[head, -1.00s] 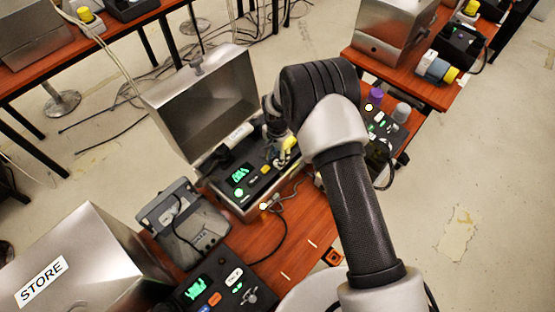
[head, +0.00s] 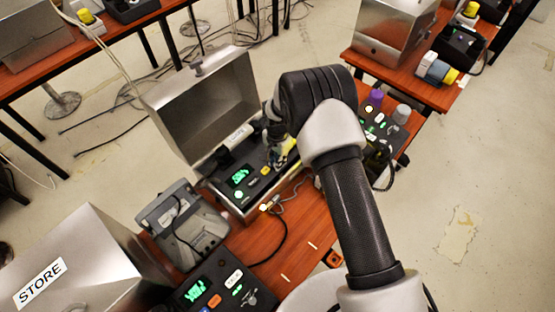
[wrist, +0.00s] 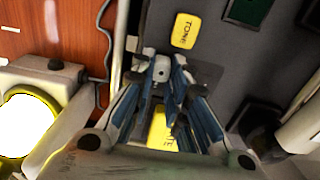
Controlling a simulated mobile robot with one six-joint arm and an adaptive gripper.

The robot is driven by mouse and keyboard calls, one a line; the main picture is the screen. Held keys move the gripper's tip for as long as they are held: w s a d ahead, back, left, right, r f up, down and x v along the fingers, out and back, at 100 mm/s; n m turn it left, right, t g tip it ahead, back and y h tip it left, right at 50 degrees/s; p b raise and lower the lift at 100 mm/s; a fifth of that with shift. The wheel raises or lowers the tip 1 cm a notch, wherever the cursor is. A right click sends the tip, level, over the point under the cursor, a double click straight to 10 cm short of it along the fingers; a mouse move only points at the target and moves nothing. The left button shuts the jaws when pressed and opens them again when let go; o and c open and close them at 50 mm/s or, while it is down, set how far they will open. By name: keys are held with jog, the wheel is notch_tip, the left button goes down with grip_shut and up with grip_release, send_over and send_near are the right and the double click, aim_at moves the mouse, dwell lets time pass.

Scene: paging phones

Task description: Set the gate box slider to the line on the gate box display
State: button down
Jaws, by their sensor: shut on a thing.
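The gate box (head: 245,205) is a dark panel in a metal case with its lid open, in the middle of the head view. I take it for the gate box because my gripper works there; its label is unreadable. Its display (head: 240,177) glows green, but the line on it is too small to read. My gripper (head: 284,150) is low over the panel's right part. In the wrist view my gripper (wrist: 163,80) is shut on a small light grey piece, apparently the slider knob (wrist: 161,70). The fingers hide most of the slider track.
A yellow TONE button (wrist: 186,30) lies just beyond the fingertips, and another yellow button (wrist: 160,130) shows between the fingers. The open lid (head: 205,105) rises behind the panel. A box marked STORE (head: 80,265) stands at lower left. Cables lie on the wooden table (head: 300,225).

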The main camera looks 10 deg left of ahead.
dwell(0.5)
jog(key=w+a+b, duration=0.2)
jog(key=a+b, duration=0.1)
jog(key=w+a+b, duration=0.1)
jog(key=a, duration=0.1)
jog(key=shift+f+b, duration=0.2)
jog(key=shift+b, duration=0.15)
jog(key=shift+w+a+r, duration=0.15)
jog(key=shift+a+r, duration=0.1)
jog(key=shift+r, duration=0.05)
jog(key=c, duration=1.7)
grip_release()
jog(key=shift+a, duration=0.1)
jog(key=shift+o, duration=0.7)
notch_tip(320, 180, up, 12)
